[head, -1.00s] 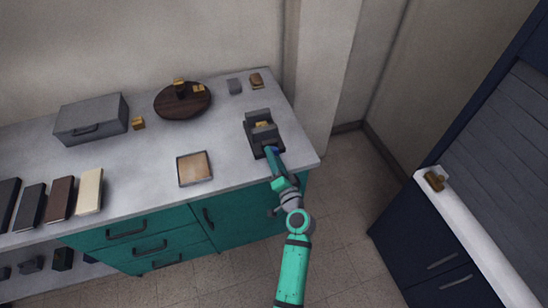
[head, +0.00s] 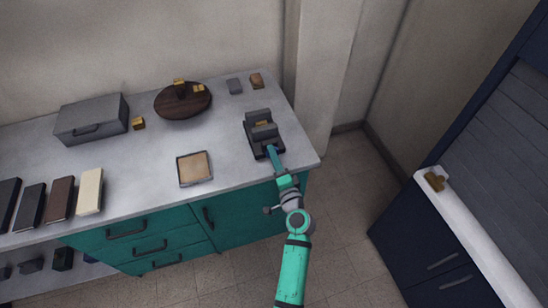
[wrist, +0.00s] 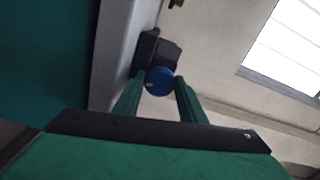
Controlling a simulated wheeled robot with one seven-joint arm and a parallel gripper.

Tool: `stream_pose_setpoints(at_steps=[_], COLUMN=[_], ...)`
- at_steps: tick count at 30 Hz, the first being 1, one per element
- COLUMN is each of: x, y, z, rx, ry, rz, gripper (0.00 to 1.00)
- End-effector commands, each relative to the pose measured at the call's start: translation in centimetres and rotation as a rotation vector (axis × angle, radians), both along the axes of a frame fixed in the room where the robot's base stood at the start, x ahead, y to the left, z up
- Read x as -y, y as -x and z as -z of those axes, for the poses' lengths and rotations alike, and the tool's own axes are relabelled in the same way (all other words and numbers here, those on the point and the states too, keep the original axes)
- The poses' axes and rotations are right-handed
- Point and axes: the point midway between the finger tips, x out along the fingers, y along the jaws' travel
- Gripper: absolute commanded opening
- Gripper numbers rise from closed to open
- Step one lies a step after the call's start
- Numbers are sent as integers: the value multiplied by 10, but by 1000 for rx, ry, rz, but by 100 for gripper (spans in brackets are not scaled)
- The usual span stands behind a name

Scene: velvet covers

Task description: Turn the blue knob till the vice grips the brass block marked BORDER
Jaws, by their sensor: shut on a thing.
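The dark grey vice (head: 263,140) stands on the worktop near its right end. A brass block (head: 262,124) shows as a thin strip between its jaws; its marking is too small to read. In the wrist view the blue knob (wrist: 160,83) sits at the front of the dark vice body (wrist: 156,52). My gripper (head: 272,152) is at the front of the vice, with its two green fingers on either side of the knob, shut on it. In the head view the knob is hidden by my gripper.
A framed tan tray (head: 179,170) lies left of the vice. A round dark board (head: 170,105) bearing brass pieces, a grey case (head: 92,119) and a loose brass block (head: 138,123) are further left. A grey block (head: 234,86) and a brown-gold piece (head: 257,80) stand behind.

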Motion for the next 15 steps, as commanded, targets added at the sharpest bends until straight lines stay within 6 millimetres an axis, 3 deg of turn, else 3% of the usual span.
stream_pose_setpoints(at_steps=[4, 5, 7, 15], x=[1, 1, 1, 0], y=[1, 1, 1, 0], z=[1, 1, 1, 1], rx=[-2, -2, -2, -1], ry=[1, 1, 1, 3], rz=[1, 1, 1, 0], gripper=[15, 42, 56, 56])
